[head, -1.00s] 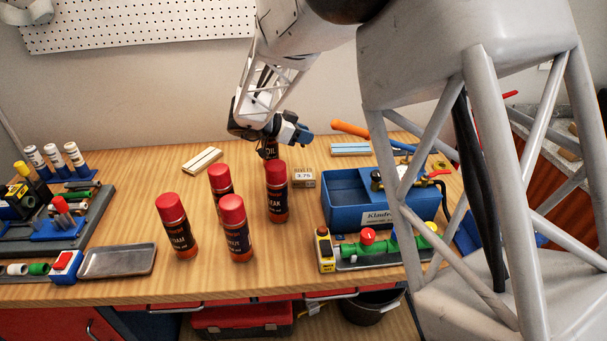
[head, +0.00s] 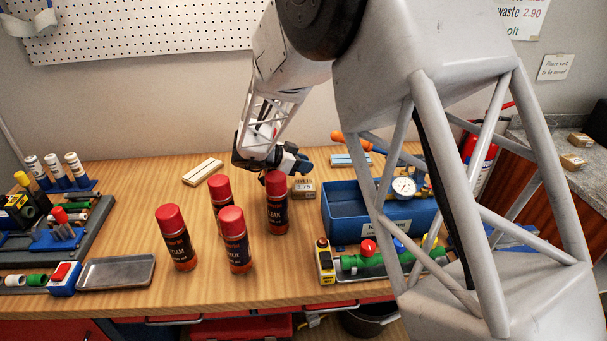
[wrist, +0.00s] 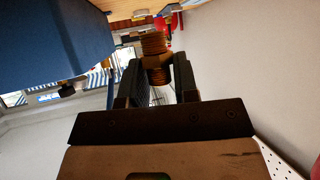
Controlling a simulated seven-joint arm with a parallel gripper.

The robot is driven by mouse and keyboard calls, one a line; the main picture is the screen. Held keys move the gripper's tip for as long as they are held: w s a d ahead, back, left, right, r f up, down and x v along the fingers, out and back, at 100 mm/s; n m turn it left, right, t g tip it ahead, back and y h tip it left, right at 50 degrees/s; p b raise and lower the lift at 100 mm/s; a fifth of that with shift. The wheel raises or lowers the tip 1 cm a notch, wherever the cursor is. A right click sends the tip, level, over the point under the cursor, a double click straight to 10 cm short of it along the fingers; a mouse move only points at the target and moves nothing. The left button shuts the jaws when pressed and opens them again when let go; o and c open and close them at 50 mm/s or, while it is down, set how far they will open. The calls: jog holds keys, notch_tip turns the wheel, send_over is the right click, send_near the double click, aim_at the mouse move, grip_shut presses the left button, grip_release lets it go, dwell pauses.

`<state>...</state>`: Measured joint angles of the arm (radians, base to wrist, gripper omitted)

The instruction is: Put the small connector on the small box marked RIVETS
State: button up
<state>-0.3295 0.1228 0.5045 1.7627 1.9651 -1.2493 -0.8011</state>
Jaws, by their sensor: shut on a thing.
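In the wrist view a small brass threaded connector (wrist: 154,58) sits between the fingertips of my gripper (wrist: 158,75), which is shut on it. In the head view my gripper (head: 292,162) is at the back of the workbench, above and slightly left of a small cardboard box (head: 304,188) in the picture. The box has a pale label with small print that I cannot read surely; a price shows on it. The connector cannot be made out in the head view. I cannot tell how high it is above the box.
Several red-capped spray cans stand left of the box; the nearest (head: 277,208) is close to the gripper. A blue open toolbox (head: 345,212) is to the right. A grey tray (head: 117,272) lies at front left. Bare wood lies between the cans and the left rack.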

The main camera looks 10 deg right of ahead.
aim_at(304, 175)
jog(key=shift+f, duration=0.15)
jog(key=shift+f, duration=1.75)
jog(key=shift+f, duration=0.1)
jog(key=o, duration=1)
